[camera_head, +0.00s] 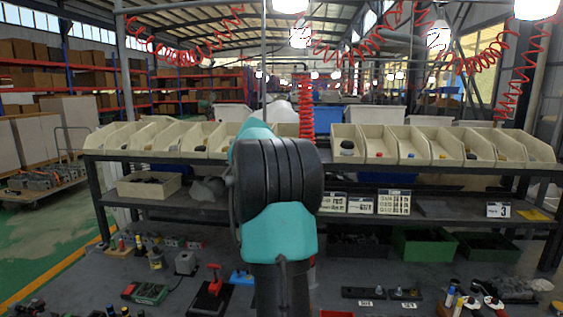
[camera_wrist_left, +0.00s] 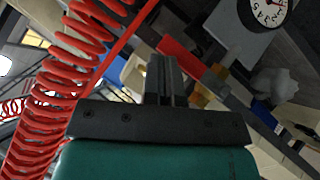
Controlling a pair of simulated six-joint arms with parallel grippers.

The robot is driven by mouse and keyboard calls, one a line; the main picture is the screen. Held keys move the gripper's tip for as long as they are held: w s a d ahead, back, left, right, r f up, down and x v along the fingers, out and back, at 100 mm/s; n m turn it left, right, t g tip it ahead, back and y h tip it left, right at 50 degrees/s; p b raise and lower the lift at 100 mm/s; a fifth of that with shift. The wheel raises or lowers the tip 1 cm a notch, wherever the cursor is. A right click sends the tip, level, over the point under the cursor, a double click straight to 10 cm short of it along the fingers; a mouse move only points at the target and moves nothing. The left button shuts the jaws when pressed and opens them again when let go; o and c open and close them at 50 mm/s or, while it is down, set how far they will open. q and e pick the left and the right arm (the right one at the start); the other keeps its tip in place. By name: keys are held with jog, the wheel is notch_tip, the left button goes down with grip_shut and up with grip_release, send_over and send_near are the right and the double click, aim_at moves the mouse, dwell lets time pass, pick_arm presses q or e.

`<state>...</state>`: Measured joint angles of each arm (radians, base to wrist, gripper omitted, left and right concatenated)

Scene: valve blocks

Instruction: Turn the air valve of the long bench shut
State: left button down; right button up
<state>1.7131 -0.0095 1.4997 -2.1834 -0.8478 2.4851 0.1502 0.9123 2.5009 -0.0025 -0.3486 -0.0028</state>
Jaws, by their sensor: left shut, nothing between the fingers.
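My left gripper shows in the left wrist view (camera_wrist_left: 163,80), with its dark fingers together and nothing visible between them. In the head view my teal and black arm fills the middle and hides the gripper. A red flat bar (camera_wrist_left: 178,48), perhaps the air valve's lever, lies just beyond the fingertips in the left wrist view; I cannot tell whether they touch. A round white gauge (camera_wrist_left: 266,9) is at the upper right there. The long bench (camera_head: 130,205) crosses the head view behind my arm. The valve body is not clear in either view. My right gripper is not in view.
A red coiled hose (camera_wrist_left: 50,95) hangs close on the left of the wrist view. Cream bins (camera_head: 395,145) line the bench's upper shelf. Tools, including a red-handled clamp (camera_head: 213,280), lie on the dark near surface. Green crates (camera_head: 420,246) stand at the right.

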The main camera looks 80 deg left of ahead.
pick_arm(q)
jog(key=s+d+r, duration=0.1)
jog(key=d+r, duration=0.5)
jog(key=r, duration=0.5)
jog(key=shift+s+d, duration=0.4)
dwell(0.3)
